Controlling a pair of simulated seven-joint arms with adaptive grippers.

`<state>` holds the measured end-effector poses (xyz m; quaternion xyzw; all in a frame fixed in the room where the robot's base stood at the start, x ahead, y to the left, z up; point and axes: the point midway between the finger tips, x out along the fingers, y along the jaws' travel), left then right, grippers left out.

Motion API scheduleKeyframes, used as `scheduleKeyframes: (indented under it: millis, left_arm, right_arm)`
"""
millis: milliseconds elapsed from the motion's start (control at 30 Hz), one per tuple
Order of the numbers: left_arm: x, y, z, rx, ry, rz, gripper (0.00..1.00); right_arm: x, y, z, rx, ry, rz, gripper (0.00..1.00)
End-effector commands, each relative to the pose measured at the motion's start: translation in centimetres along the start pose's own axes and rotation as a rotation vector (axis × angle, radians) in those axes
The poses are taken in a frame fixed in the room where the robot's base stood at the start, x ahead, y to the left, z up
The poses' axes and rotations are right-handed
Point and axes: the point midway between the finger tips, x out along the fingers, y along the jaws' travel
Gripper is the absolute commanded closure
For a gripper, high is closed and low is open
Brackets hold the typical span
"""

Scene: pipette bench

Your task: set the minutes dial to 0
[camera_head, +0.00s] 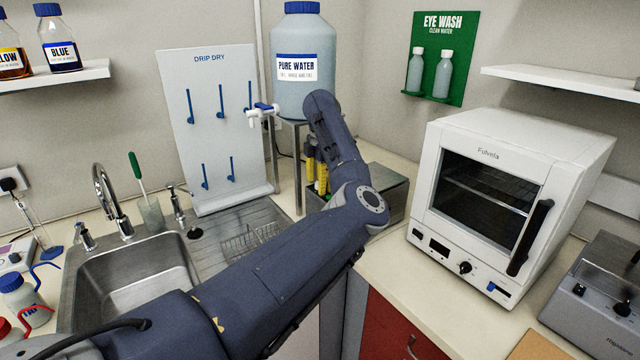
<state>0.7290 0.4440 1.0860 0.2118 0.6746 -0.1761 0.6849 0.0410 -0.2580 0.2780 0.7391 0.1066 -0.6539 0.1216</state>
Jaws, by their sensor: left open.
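The white Fulvela oven (510,135) stands on the right part of the bench with its door shut. A grey device (600,285) at the right edge carries two dark knobs, one on the left (578,289) and one on the right (622,308). No minutes marking is readable, so which knob is the minutes dial cannot be told. My left arm reaches up the middle, left of the oven and apart from these knobs. Its gripper fingers are hidden behind the arm. My right gripper is out of frame.
The oven's black handle (530,237) projects forward. The pure water container (302,55) stands behind my arm. A sink (135,285) and drip-dry board (210,120) lie left. Bench in front of the oven is clear (410,290); a tan board (545,347) lies at front right.

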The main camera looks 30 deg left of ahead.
Motion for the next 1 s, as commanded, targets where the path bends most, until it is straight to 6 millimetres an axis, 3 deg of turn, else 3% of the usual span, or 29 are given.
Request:
scheduleKeyframes:
  millis: [267, 700, 1000]
  left_arm:
    - [0.03, 0.01, -0.02, 0.0, 0.0, 0.0, 0.48]
    - [0.02, 0.01, -0.01, 0.0, 0.0, 0.0, 0.99]
    - [0.0, 0.0, 0.01, -0.047, 0.002, 0.0, 1.0]
  right_arm:
    - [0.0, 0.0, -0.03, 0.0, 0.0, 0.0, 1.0]
    - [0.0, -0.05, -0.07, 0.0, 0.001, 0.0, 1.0]
    - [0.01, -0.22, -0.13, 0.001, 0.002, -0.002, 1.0]
